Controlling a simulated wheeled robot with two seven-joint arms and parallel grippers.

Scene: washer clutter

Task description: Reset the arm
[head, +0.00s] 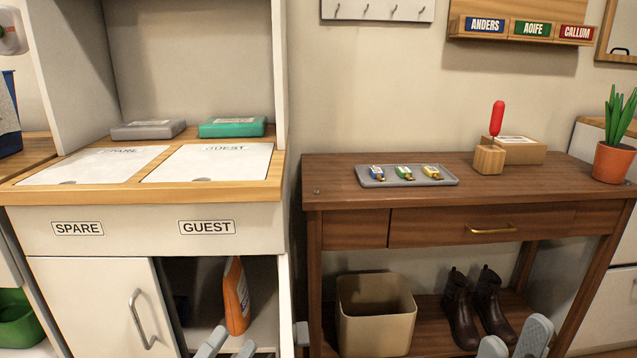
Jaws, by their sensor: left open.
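My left gripper (231,341) shows at the bottom edge of the head view, in front of the open part of the white cabinet. Its two grey fingertips are apart with nothing between them. My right gripper (514,336) shows at the bottom right, in front of the wooden console table's lower shelf. Its two grey fingers are apart and empty. Both arms behind the fingers are out of frame.
An orange bottle (236,296) stands in the cabinet above my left gripper. A beige bin (376,315) and dark boots (474,305) are on the lower shelf. The console table (340,180) carries a grey tray (385,183), a red-handled tool (497,118) and a potted plant (614,160).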

